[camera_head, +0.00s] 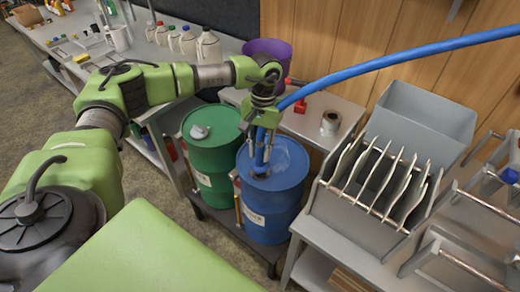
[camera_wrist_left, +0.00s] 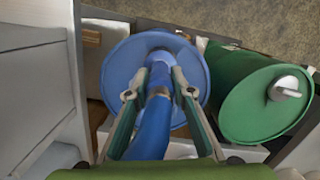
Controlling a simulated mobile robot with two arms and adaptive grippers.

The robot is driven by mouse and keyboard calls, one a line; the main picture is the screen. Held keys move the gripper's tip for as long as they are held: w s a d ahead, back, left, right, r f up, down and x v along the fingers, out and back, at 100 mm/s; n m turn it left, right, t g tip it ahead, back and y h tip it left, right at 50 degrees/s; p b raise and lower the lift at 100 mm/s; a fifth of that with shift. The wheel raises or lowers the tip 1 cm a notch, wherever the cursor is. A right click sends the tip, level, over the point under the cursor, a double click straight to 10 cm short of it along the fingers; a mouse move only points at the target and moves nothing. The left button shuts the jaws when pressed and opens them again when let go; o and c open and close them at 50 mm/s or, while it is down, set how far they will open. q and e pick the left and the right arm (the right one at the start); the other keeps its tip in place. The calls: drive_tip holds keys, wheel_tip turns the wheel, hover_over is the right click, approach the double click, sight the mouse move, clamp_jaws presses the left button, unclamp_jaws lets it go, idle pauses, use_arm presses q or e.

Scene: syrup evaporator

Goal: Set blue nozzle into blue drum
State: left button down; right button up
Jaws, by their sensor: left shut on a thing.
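The blue drum (camera_head: 270,212) stands upright on a low cart next to the green drum. Its round lid also shows in the left wrist view (camera_wrist_left: 112,68). My left gripper (camera_head: 260,153) is above the blue drum's lid, pointing down, shut on the blue nozzle (camera_head: 261,150). In the left wrist view the nozzle (camera_wrist_left: 158,76) lies between the two fingers (camera_wrist_left: 156,95), with its far end over the lid near the rim. Whether its tip is inside an opening is hidden. A blue hose (camera_head: 400,60) runs from the gripper to the upper right. My right gripper is not in view.
The green drum (camera_head: 212,158), with a grey cap on top, stands close left. A grey rack with upright plates (camera_head: 375,180) is close right. A purple bucket (camera_head: 268,49) and a tape roll (camera_head: 330,122) are behind. Jugs (camera_head: 208,46) stand on the back bench.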

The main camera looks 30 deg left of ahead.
sight(261, 138)
use_arm(q)
drive_tip(key=shift+f+b, duration=1.3)
drive_tip(key=shift+f, duration=0.25)
drive_tip(key=c, duration=1)
unclamp_jaws()
drive_tip(key=shift+c, duration=0.2)
drive_tip(key=shift+r, duration=0.1)
drive_tip(key=shift+w+a+r+p, duration=0.15)
drive_tip(key=shift+r+p, duration=0.55)
drive_tip(key=shift+r, duration=0.6)
drive_tip(key=shift+w+d+r+p, duration=0.1)
drive_tip(key=shift+w+r+p, duration=0.1)
drive_tip(key=shift+r+p, duration=0.85)
drive_tip(key=shift+w+a+r+p, duration=0.15)
drive_tip(key=shift+r+p, duration=0.25)
drive_tip(key=shift+r, duration=1.2)
drive_tip(key=shift+d, duration=0.1)
